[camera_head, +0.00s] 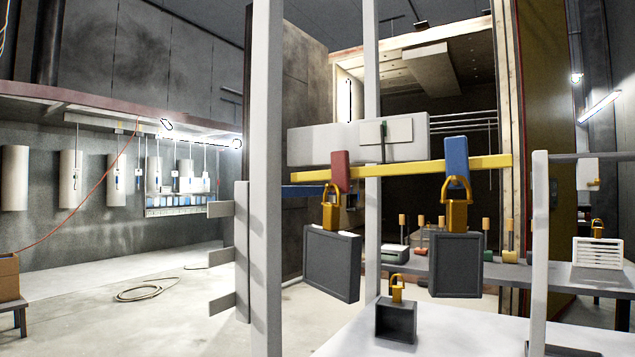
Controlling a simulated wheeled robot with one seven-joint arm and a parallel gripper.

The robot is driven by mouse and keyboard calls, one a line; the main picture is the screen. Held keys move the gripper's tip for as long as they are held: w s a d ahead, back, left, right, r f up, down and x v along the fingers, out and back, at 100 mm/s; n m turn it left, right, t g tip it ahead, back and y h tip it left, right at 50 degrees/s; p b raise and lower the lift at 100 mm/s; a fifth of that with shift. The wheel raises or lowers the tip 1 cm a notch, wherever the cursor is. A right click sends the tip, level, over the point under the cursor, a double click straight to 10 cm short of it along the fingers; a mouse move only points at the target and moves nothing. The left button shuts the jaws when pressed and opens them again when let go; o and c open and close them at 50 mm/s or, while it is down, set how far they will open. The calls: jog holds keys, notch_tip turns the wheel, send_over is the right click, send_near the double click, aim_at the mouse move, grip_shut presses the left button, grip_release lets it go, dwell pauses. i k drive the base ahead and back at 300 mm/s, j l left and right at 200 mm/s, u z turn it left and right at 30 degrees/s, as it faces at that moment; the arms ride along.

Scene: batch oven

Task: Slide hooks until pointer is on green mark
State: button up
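A yellow beam (405,167) runs across the middle, its right end higher in the picture. A red slider (340,172) sits left of its middle and a blue slider (456,158) towards its right end. A yellow hook (331,212) under the red slider carries a dark block (332,264). Another yellow hook (457,212) under the blue slider carries a second dark block (456,265). A thin dark-green upright strip (383,142) shows against a pale plate (399,130) above the beam; I cannot tell pointer from mark. My gripper is not in view.
White posts (266,180) (540,250) stand left and right of the beam. A small dark block with a yellow hook (395,320) stands on a white surface (460,335) below. A grey bench (600,280) with several small items lies behind. The floor at left is mostly clear.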

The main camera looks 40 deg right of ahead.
aim_at(455, 149)
jog(key=z, duration=1.8)
